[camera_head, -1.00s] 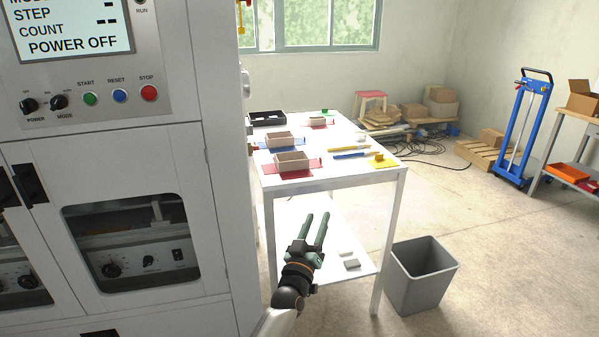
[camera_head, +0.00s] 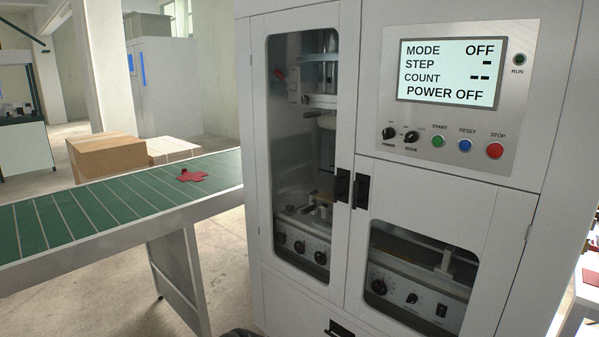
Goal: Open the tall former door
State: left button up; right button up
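The tall former door (camera_head: 258,150) is the narrow white door on the left of the machine's front, with a long window. It looks closed, flush with the front. Its black handle (camera_head: 341,186) is on its right edge. Through the window, metal parts and a panel of knobs show inside. Neither of my grippers is in view. A small dark shape at the bottom edge, left of centre, may be part of my arm; too little shows to tell.
A shorter door (camera_head: 490,250) with its own handle (camera_head: 361,191) adjoins on the right. Above it is a control panel (camera_head: 455,90) reading POWER OFF. A green conveyor (camera_head: 110,205) carrying a flat red piece (camera_head: 192,175) runs up to the machine's left side. A cardboard box (camera_head: 115,155) stands behind it.

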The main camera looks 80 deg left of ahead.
aim_at(346, 16)
jog(key=i+u, duration=0.1)
jog(key=u, duration=1.4)
